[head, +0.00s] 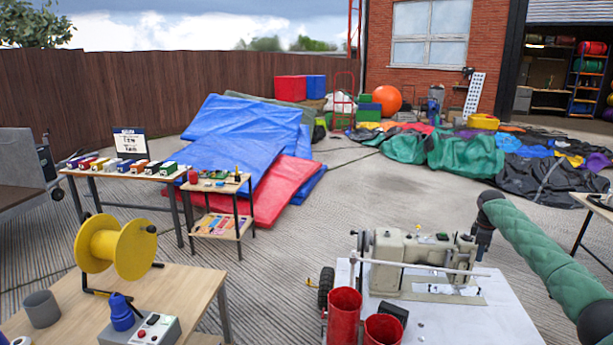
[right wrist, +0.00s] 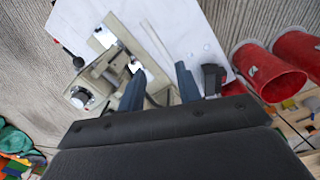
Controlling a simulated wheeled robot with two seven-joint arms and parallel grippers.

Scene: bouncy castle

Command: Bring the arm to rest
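My right arm, in a green padded sleeve, reaches in from the right of the head view. My right gripper (head: 481,247) points down by the right end of a beige sewing machine (head: 415,250) on a white table (head: 475,322). In the right wrist view my right gripper's two dark fingers (right wrist: 161,84) stand apart with nothing seen held between them. The sewing machine (right wrist: 105,65) shows beyond and beside the fingers there; the distance is hard to tell. My left gripper is not in view.
Red cups (head: 344,312) and a small black box (head: 394,312) stand at the white table's front. A wooden table (head: 190,290) at left carries a yellow spool (head: 115,245), a grey cup (head: 41,309) and a control box (head: 150,332). Open paving (head: 330,205) lies behind.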

